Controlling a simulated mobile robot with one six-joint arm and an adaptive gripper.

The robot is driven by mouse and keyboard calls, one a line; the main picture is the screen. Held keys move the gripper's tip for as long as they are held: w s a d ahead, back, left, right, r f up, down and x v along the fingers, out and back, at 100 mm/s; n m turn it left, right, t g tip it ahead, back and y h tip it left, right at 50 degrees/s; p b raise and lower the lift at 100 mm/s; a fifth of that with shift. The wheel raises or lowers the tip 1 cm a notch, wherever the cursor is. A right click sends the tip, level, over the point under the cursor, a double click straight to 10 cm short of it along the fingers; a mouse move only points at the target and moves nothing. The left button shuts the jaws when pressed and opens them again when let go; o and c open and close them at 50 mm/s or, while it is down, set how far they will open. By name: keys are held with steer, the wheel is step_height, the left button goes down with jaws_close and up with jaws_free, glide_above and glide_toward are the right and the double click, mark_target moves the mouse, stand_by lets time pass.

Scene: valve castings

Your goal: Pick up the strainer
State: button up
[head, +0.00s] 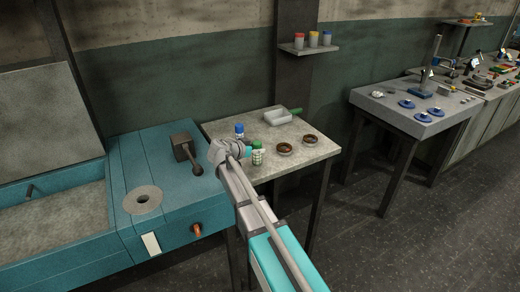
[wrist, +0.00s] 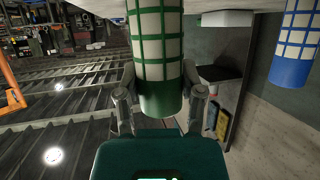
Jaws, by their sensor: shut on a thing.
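A white strainer with green grid lines and green bands (wrist: 153,45) stands between the fingers of my gripper (wrist: 160,88) in the wrist view. My gripper is shut on it. In the head view the green-topped strainer (head: 257,154) is at the front left of the small grey table (head: 300,165), beside my gripper (head: 248,152). I cannot tell whether it touches the tabletop. A similar strainer in blue and white (wrist: 295,42) is to the right in the wrist view. In the head view its blue top (head: 239,128) shows behind my gripper, its lower part hidden.
Two brown rings (head: 285,148) and a grey scoop with a green handle (head: 279,117) are on the same table. A teal bench (head: 175,215) with a dark lever block (head: 183,147) adjoins at left. Another table (head: 415,105) with blue discs stands right, across open floor.

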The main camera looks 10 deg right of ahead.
steer(key=shift+r+p, duration=1.1)
steer(key=shift+r, duration=0.15)
steer(key=s+a+r+p, duration=0.8)
steer(key=s+r+p, duration=0.2)
steer(key=s, duration=0.1)
steer(key=shift+s+a+r, duration=0.15)
steer(key=shift+r, duration=0.05)
